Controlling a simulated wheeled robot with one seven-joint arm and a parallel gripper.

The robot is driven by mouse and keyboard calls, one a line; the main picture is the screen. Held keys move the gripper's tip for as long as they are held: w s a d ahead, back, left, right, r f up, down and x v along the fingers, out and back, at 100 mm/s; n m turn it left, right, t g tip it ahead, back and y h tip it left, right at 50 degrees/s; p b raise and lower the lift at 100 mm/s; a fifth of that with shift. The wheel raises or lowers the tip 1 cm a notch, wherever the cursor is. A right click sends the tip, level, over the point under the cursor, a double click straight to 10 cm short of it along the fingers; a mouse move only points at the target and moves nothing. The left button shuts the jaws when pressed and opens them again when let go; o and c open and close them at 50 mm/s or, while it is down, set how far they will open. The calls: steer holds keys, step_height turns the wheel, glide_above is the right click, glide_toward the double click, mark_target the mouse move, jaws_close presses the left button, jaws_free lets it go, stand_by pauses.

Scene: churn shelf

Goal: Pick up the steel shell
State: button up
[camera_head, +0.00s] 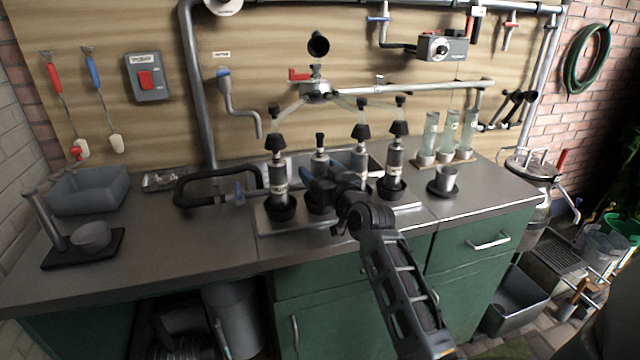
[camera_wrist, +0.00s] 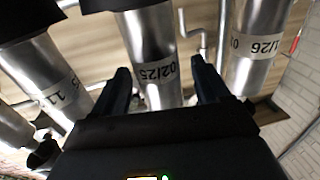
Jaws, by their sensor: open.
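Several steel shells stand upright in a row on the counter, each in a black cup with a black top fitting. The second shell from the left (camera_head: 320,158) is partly hidden by my gripper (camera_head: 309,178). In the wrist view, which is upside down, this shell (camera_wrist: 153,58) bears the label 02/25 and shows between the two fingers of my gripper (camera_wrist: 163,87). The fingers are open and apart from it, as far as I can tell. The leftmost shell (camera_head: 278,172) also shows in the wrist view (camera_wrist: 254,45), labelled 01/26.
The third shell (camera_head: 361,156) and fourth shell (camera_head: 396,154) stand close on the right. A black curved handle (camera_head: 190,182) lies left of the row. A pipe manifold (camera_head: 318,90) hangs above.

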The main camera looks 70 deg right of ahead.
steer(key=shift+w+d, duration=0.25)
steer(key=shift+w, duration=0.05)
steer(key=c, duration=1.3)
